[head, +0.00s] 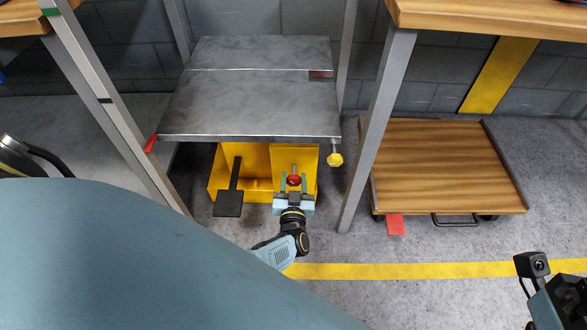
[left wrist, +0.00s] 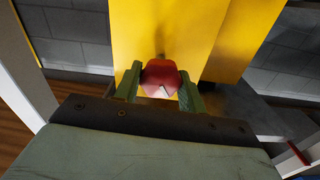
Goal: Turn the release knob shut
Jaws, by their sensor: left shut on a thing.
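The release knob (head: 293,180) is red and sits on the front of a yellow housing (head: 262,184) under a grey metal platform. My left gripper (head: 293,184) reaches in from below and is shut on the knob. In the left wrist view the red knob (left wrist: 160,78) sits between the two green fingertips (left wrist: 160,88), one on each side, with a small pale mark on its face. The yellow housing (left wrist: 140,30) is right behind it. At the lower right of the head view part of my right arm shows; its fingertips are not in view.
A black pedal (head: 229,203) juts out left of the knob. A yellow knob (head: 335,159) hangs at the grey platform's (head: 250,105) right corner. A table leg (head: 376,130) and a low wooden cart (head: 440,165) with a red tag stand to the right. The floor in front is clear.

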